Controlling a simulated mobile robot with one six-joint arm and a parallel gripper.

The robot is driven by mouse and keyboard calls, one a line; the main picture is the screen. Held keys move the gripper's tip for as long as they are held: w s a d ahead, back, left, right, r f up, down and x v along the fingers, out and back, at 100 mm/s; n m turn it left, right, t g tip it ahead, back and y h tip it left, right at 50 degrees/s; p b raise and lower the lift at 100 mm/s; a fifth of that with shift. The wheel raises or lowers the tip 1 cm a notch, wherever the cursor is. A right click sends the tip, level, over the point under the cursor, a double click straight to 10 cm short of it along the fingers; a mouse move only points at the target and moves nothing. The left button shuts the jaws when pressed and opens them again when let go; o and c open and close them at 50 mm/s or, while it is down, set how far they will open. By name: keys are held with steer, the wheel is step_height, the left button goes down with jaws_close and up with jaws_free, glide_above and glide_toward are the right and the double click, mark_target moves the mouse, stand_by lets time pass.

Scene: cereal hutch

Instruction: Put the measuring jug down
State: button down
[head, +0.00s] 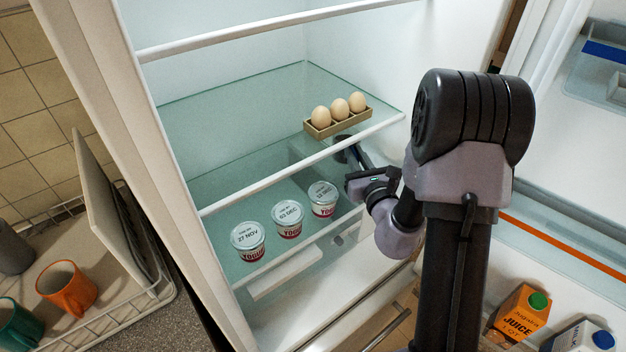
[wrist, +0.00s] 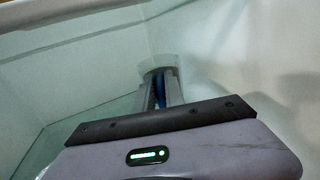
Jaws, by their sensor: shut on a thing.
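My gripper (head: 354,152) reaches into the fridge, below the egg shelf and to the right of the yoghurt pots. In the wrist view its fingers (wrist: 161,88) are shut on a narrow blue part, which I take for part of the measuring jug (wrist: 158,89). A pale, see-through rim shows just beyond the fingertips. In the head view only a small dark round part (head: 341,143) shows at the fingertips, under the egg rack. Most of the jug is hidden or too faint, and I cannot tell whether its base touches the lower shelf.
Three yoghurt pots (head: 288,219) stand in a row on the lower glass shelf (head: 240,272). An egg rack (head: 338,122) with three eggs sits on the glass shelf above. Juice (head: 522,312) is in the open door at right. A dish rack with mugs (head: 67,287) is at left.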

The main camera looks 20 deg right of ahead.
step_height(320, 180, down, 10)
steer(key=b, duration=0.5)
steer(key=shift+s, duration=0.15)
steer(key=shift+r, duration=0.15)
steer(key=c, duration=1.4)
jaws_free()
